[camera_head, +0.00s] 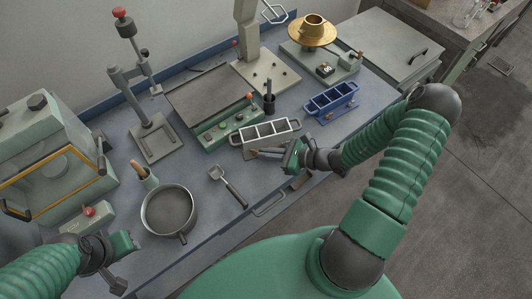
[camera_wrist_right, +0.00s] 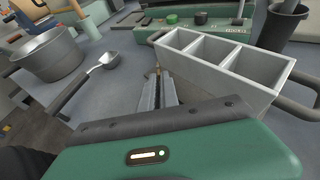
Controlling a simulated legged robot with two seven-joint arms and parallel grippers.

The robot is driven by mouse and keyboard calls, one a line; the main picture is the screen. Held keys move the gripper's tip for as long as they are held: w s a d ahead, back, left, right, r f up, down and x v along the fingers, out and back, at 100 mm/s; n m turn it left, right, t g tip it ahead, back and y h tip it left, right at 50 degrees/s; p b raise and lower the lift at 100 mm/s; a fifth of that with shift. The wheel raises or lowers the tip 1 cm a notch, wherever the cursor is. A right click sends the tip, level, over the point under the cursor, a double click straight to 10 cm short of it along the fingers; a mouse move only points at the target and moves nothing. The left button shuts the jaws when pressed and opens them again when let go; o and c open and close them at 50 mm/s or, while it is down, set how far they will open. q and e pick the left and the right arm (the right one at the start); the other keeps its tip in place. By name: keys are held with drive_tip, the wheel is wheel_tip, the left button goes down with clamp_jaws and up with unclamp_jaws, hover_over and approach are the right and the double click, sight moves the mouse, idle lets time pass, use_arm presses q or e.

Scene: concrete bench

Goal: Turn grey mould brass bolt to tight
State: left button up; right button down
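The grey mould (camera_head: 265,131) is an open box with a row of compartments and an end handle, standing on the bench. It is large at the right of the right wrist view (camera_wrist_right: 222,62). A small brass piece, seemingly the bolt (camera_wrist_right: 158,69), shows at the mould's near side, by my right fingertips. My right gripper (camera_head: 258,152) is at the mould's near side; its two fingers (camera_wrist_right: 158,88) are close together in the wrist view. Whether they grip the brass piece is unclear. My left gripper (camera_head: 128,243) is at the lower left, away from the mould, its fingers unclear.
A blue mould (camera_head: 331,101) stands right of the grey one. A dark rod in a cup (camera_head: 269,104) and a green control box (camera_head: 222,128) are behind. A ladle (camera_head: 229,186) and a pot (camera_head: 168,211) lie left. The bench's front edge is close to my right arm.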

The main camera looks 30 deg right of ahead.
drive_tip(key=shift+a+r, duration=0.1)
drive_tip(key=shift+a, duration=0.1)
idle(0.6)
drive_tip(key=c, duration=1.6)
unclamp_jaws()
drive_tip(key=v, duration=1.7)
drive_tip(key=shift+p, duration=0.3)
